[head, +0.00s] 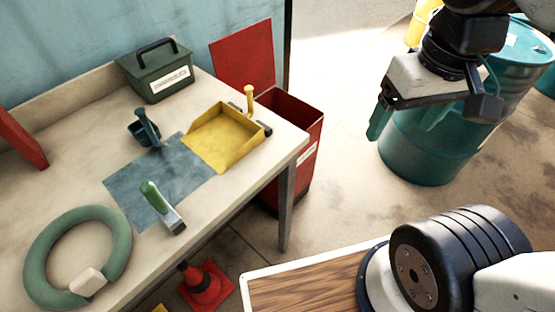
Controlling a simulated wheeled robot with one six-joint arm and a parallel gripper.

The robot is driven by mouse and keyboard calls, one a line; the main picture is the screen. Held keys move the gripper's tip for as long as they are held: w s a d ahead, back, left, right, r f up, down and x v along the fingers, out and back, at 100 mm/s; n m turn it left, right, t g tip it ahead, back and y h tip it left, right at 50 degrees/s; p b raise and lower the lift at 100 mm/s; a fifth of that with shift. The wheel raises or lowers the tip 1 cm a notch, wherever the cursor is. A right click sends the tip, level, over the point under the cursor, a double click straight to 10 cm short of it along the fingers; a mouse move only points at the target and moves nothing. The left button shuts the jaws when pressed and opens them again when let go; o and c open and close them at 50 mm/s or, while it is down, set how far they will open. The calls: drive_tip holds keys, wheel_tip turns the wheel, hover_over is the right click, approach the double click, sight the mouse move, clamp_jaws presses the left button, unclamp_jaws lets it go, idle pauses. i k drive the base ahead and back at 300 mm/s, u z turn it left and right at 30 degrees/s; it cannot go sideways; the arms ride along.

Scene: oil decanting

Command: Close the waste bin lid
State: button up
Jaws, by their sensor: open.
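The red waste bin (301,115) stands on the floor just past the right end of the workbench. Its lid (243,58) is open and stands upright at the bin's back left, showing a flat red panel. The bin's dark opening is partly visible, and its lower front is partly hidden by the bench. My gripper (405,119) is at the upper right, to the right of the bin and apart from it. Its teal fingers are spread with nothing between them, in front of the teal drum.
The workbench (85,200) holds a green box (155,70), a yellow dustpan (222,138), a blue cloth (150,190), a brush (163,207) and a green ring (40,255). A teal drum (415,160) stands at right. An orange cone (204,285) is below the bench. Floor between bin and drum is clear.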

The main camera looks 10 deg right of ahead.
sight(243, 58)
drive_tip(key=u, duration=0.7)
drive_tip(key=k, duration=0.45)
drive_tip(key=z, duration=0.55)
drive_tip(key=i, duration=0.45)
drive_tip(key=z, duration=0.05)
drive_tip(key=k, duration=1.05)
drive_tip(key=z, duration=0.55)
drive_tip(key=i, duration=1.2)
drive_tip(key=u, duration=0.55)
drive_tip(key=i, duration=0.5)
drive_tip(key=u, duration=0.45)
